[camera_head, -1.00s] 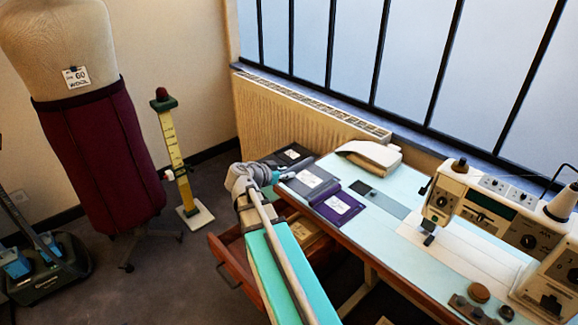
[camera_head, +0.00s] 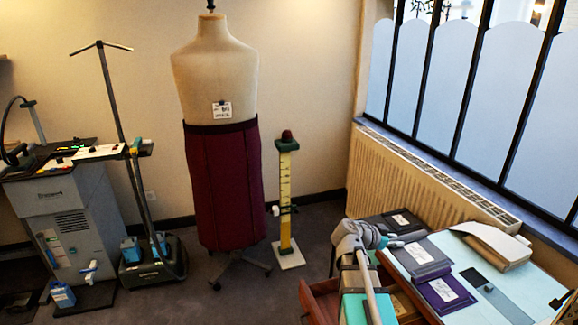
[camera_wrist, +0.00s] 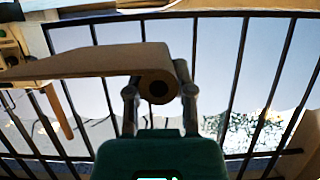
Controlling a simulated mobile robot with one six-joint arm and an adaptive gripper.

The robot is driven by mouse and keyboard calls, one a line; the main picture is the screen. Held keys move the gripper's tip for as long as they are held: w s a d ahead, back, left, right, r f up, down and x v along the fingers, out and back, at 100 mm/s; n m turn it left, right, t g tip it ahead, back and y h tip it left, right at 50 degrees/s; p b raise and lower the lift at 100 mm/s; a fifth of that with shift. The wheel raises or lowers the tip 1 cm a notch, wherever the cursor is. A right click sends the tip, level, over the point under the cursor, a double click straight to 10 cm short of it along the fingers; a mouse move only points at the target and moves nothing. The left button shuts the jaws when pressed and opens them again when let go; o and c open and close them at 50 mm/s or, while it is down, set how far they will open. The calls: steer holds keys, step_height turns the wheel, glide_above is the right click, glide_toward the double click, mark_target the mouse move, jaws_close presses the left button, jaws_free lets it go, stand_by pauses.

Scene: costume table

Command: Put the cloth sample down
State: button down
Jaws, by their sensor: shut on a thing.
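My gripper (camera_wrist: 159,95) is shut, its fingers around the rounded end of a tan, flat piece, which I take to be the cloth sample (camera_wrist: 85,66). In the wrist view the piece reaches out to the left and covers part of the left finger. Its end by the fingers has a dark centre. In the head view my gripper (camera_head: 394,244) is at the left edge of the table, close to the swatches; what it holds is too small to tell there.
A black swatch (camera_head: 386,228), a grey swatch (camera_head: 434,263) and a purple swatch (camera_head: 466,291), all labelled, lie on the pale blue table (camera_head: 534,283). A cream folded stack (camera_head: 513,259) lies by the radiator (camera_head: 420,185). A drawer (camera_head: 319,296) stands open below. A dress form (camera_head: 221,90) stands behind.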

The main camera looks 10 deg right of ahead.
step_height(320, 180, up, 12)
steer(key=p, duration=1.1)
steer(key=shift+f, duration=0.25)
stand_by(0.4)
step_height(320, 180, up, 17)
steer(key=p, duration=1.7)
steer(key=shift+s+d, duration=0.1)
